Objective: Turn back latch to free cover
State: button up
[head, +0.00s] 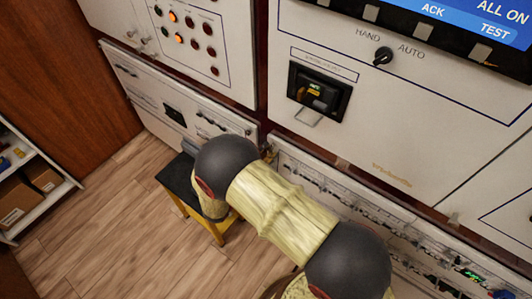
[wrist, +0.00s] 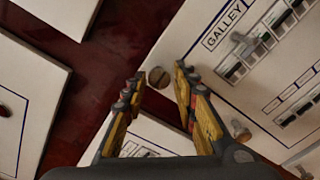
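In the wrist view, my gripper (wrist: 158,78) is open, with its two yellow and dark fingers apart. A small round slotted metal latch (wrist: 159,77) shows in the gap between the fingertips; I cannot tell whether either finger touches it. It sits at the corner of a white cover panel (wrist: 212,72) marked GALLEY, which carries rows of breakers. A metal knob-like piece (wrist: 241,128) shows to the right of the fingers, on the same panel's lower edge. In the head view my arm hides the gripper and its surroundings.
Dark red strips (wrist: 110,65) separate the white panels. In the head view, a black-topped yellow stool (head: 180,180) stands by my arm, close to the lower panels. A white shelf (head: 30,180) with boxes is at the left. Wooden floor (head: 100,235) is clear between.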

jog(key=shift+o, duration=1.2)
jog(key=shift+s+a, duration=0.1)
jog(key=v, duration=1.1)
jog(key=shift+s+a, duration=0.25)
jog(key=shift+s, duration=0.05)
